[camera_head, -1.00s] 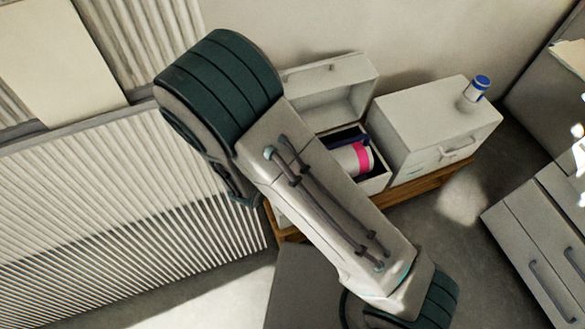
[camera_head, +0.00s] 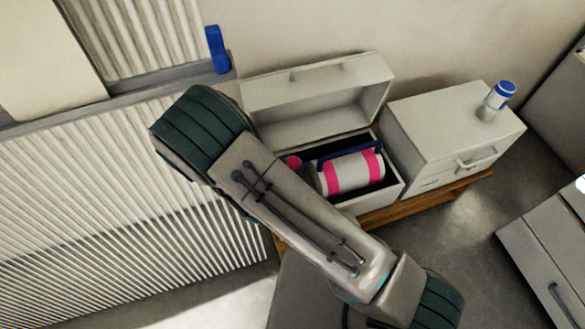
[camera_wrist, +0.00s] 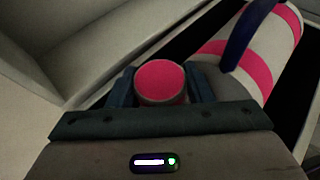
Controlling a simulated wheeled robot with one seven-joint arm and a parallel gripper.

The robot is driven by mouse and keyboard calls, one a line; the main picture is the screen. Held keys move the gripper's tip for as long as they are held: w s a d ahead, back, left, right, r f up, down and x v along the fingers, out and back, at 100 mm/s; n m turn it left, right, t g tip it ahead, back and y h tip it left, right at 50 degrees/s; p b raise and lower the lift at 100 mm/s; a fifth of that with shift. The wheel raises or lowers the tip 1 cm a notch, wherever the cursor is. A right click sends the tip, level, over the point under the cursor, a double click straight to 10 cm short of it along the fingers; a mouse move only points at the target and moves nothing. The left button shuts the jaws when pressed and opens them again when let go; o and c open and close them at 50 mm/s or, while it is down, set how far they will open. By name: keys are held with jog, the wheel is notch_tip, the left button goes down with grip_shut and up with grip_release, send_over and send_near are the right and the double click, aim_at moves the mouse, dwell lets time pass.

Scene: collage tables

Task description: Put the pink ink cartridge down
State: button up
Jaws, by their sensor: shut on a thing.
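The pink ink cartridge (camera_wrist: 160,82) shows its round pink end and a short dark pink side in the wrist view. It sits between the two dark fingers of my gripper (camera_wrist: 161,88), which is shut on it. In the head view a small pink end (camera_head: 292,162) shows just beside my arm, over the left part of an open box (camera_head: 385,200). My arm hides the gripper there. The wrist view does not show whether the cartridge touches the box floor.
A white canister with pink bands (camera_head: 347,174) and a blue handle lies in the box, right of the cartridge. The box lid (camera_head: 318,95) stands open behind. A closed white box (camera_head: 440,125) with a blue-and-white bottle (camera_head: 497,100) stands to the right. A blue object (camera_head: 216,50) stands at upper left.

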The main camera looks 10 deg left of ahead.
jog(key=shift+f, duration=0.7)
jog(key=shift+f, duration=0.15)
jog(key=o, duration=1.4)
jog(key=shift+c, duration=0.2)
jog(key=shift+r, duration=0.3)
jog(key=p+v, duration=0.3)
jog(key=v, duration=0.9)
jog(key=shift+f, duration=0.2)
